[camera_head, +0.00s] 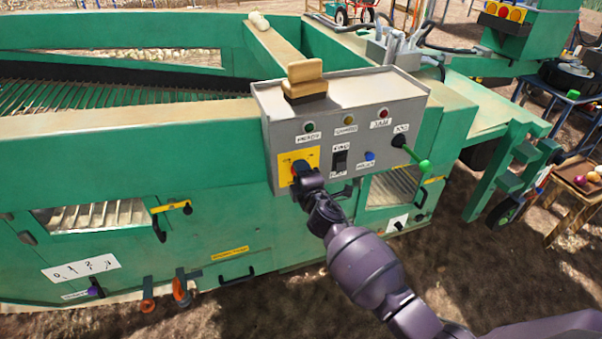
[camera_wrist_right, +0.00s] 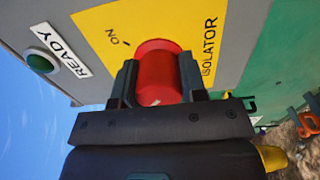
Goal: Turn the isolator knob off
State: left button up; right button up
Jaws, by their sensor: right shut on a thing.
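The isolator knob is red and sits on a yellow plate (camera_head: 313,158) at the lower left of the grey control box (camera_head: 350,105). In the right wrist view the red knob (camera_wrist_right: 158,75) stands between my fingers, in front of the yellow plate (camera_wrist_right: 110,25) marked ON and ISOLATOR. A small pale mark shows low on the knob. My right gripper (camera_wrist_right: 158,85) is shut on the knob, a finger on each side. In the head view my right gripper (camera_head: 302,173) covers most of the knob. My left gripper is not in view.
The box also bears a black rocker switch (camera_head: 340,160), a blue button (camera_head: 370,156), a green-tipped lever (camera_head: 424,165) and several lamps. A brush-like block (camera_head: 305,72) lies on top. The green machine (camera_head: 200,150) stretches left; bare soil lies in front.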

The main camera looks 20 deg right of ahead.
dwell(0.4)
jog(key=o, duration=0.9)
jog(key=shift+s, duration=0.15)
jog(key=s, duration=0.5)
jog(key=s+p, duration=0.1)
jog(key=s, duration=0.4)
jog(key=shift+s+d, duration=0.2)
jog(key=shift+s, duration=0.1)
